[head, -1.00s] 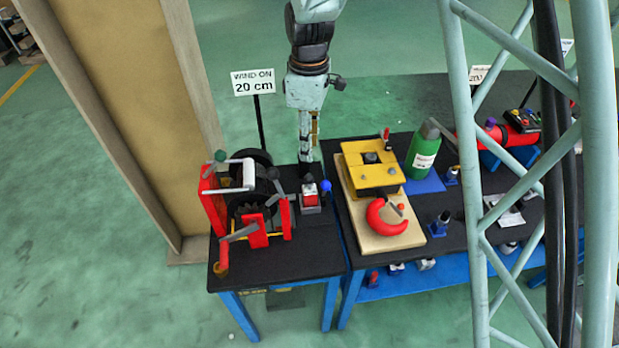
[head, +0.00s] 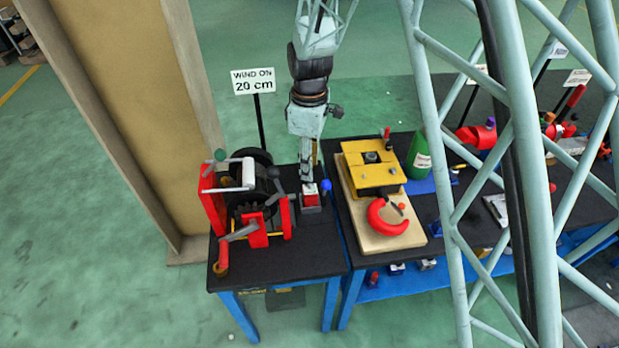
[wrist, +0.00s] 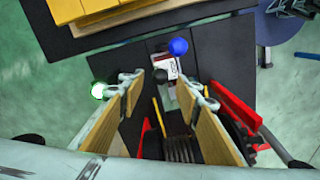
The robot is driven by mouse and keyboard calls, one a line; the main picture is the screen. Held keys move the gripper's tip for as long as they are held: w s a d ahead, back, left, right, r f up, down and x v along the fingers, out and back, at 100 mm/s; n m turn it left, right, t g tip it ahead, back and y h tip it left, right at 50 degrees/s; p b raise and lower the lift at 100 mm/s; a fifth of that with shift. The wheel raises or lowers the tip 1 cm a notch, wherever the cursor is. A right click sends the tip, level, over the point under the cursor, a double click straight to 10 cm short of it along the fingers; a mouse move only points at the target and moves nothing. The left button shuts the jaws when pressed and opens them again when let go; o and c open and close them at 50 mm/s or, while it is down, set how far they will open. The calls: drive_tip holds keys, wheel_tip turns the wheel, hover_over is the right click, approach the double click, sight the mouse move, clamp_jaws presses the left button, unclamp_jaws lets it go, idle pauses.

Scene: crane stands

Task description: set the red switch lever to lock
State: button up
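The red switch (head: 311,198) is a small red box with a pale top on the black winch table. In the wrist view its pale plate (wrist: 168,66) shows, with a black ball knob (wrist: 160,77) in front of it and a blue ball knob (wrist: 179,47) beside it. The blue knob (head: 326,186) also shows in the head view. My gripper (head: 307,180) points down at the switch. In the wrist view my gripper (wrist: 161,82) is open, with its fingers either side of the black knob. I cannot tell whether they touch it. The lever's shaft is mostly hidden.
A red-framed winch (head: 250,215) stands close left of the switch. A "WIND ON 20 cm" sign (head: 254,82) rises behind. On the right-hand table are a board (head: 405,238) with a yellow block (head: 372,168) and red hook (head: 385,217), and a green bottle (head: 420,155).

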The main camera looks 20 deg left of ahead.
drive_tip(key=shift+f, duration=2.75)
drive_tip(key=c, duration=0.9)
drive_tip(key=shift+o, duration=0.2)
drive_tip(key=shift+s+d+t+y+b, duration=0.2)
drive_tip(key=shift+t+b, duration=0.35)
drive_tip(key=shift+b, duration=1)
drive_tip(key=shift+s+d+t+y+b, duration=0.1)
drive_tip(key=shift+t+y+b, duration=0.35)
drive_tip(key=shift+b, duration=1.05)
drive_tip(key=shift+s+t+y+b, duration=0.25)
drive_tip(key=shift+t+b, duration=0.55)
drive_tip(key=shift+b, duration=2.85)
drive_tip(key=shift+r, duration=0.15)
drive_tip(key=o, duration=0.9)
drive_tip(key=shift+c, duration=0.2)
